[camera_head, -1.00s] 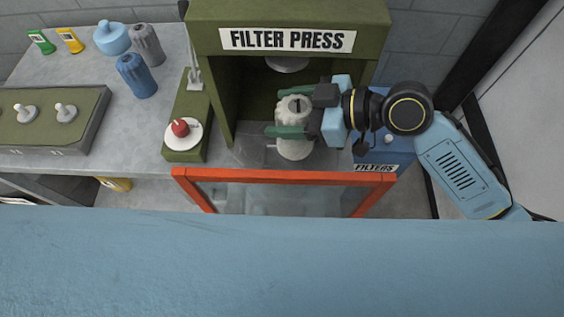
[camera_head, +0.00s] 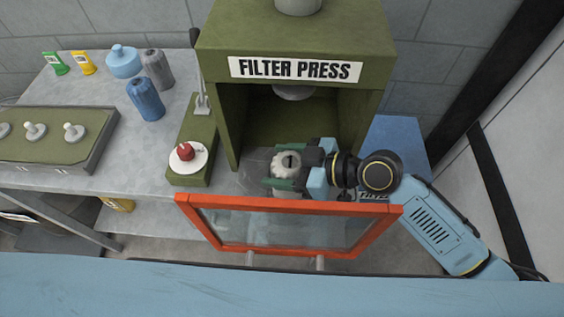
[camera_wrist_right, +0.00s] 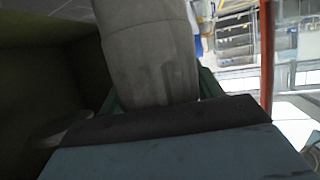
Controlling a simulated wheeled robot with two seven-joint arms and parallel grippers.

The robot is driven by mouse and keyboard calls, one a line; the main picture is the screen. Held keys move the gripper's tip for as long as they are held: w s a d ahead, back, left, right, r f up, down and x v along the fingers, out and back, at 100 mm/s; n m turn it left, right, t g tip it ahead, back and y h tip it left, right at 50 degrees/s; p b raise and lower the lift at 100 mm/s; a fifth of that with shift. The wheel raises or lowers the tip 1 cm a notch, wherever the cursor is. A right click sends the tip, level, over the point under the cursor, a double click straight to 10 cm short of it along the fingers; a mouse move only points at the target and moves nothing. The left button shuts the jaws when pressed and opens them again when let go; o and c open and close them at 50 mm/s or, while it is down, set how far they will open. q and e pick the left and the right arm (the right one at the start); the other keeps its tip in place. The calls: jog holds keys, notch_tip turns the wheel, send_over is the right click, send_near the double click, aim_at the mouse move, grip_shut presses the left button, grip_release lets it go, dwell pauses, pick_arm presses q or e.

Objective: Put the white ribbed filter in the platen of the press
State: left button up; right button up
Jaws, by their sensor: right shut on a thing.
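The white ribbed filter (camera_head: 287,163) is at the front opening of the green filter press (camera_head: 296,40), just behind the top of the open orange-framed door. My right gripper (camera_head: 285,182) is shut on it, with a green finger on its side; it fills the top middle of the right wrist view (camera_wrist_right: 150,55). The filter looks upright. I cannot tell whether its bottom touches the platen, which is hidden. The round press ram (camera_head: 293,92) hangs above and behind the filter. My left gripper is not in view.
The orange-framed glass door (camera_head: 290,228) is folded down in front of the press. A green control box with a red button (camera_head: 185,152) stands left of it. Blue (camera_head: 146,99) and grey (camera_head: 157,68) filters stand at the back left. A blue bin (camera_head: 398,140) is at the right.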

jog(key=o, duration=1.4)
jog(key=shift+o, duration=0.2)
jog(key=shift+d+r, duration=0.15)
jog(key=shift+d, duration=0.05)
jog(key=b+v, duration=0.2)
jog(key=v, duration=0.9)
jog(key=shift+s+d, duration=0.15)
jog(key=shift+d, duration=0.1)
